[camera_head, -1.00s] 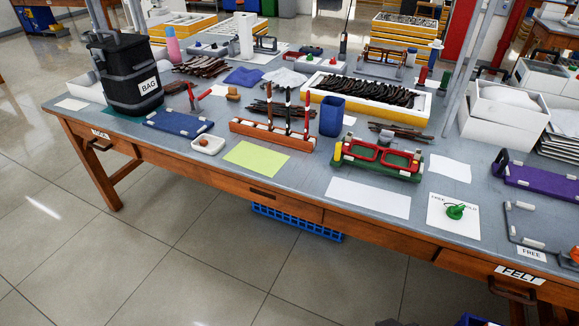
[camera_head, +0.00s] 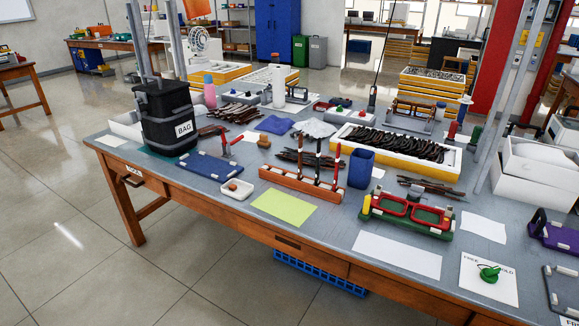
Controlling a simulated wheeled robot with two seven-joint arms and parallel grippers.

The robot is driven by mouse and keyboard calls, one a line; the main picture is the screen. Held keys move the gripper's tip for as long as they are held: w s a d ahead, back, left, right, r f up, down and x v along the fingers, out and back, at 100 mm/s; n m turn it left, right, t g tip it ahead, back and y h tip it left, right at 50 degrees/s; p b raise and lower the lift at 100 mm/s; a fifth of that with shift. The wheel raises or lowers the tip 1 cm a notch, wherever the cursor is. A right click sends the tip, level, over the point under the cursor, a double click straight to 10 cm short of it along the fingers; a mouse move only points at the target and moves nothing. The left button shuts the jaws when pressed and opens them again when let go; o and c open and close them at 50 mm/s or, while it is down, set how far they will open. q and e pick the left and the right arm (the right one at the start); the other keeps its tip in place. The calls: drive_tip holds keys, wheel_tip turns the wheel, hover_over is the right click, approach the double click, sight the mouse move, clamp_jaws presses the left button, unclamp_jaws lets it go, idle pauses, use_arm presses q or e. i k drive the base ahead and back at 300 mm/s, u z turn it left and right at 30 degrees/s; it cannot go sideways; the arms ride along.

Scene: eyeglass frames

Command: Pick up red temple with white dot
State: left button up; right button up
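An orange rack (camera_head: 285,182) stands near the front middle of the table, with several slim temples upright in it. A red temple (camera_head: 337,165) stands at its right end. Other dark temples with red and white parts (camera_head: 318,158) stand to its left. White dots are too small to make out with certainty. Red eyeglass frames (camera_head: 407,210) lie in a green fixture (camera_head: 432,233) to the right of the rack. Neither of my grippers is in view.
A blue cup (camera_head: 361,169) stands right beside the rack. A yellow-green sheet (camera_head: 283,208) and a small white dish (camera_head: 236,190) lie in front and left. A white sheet (camera_head: 397,255) lies flat at the front right.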

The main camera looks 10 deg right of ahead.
sight(338, 147)
drive_tip(key=u, duration=0.7)
drive_tip(key=i, duration=0.45)
drive_tip(key=z, duration=1.6)
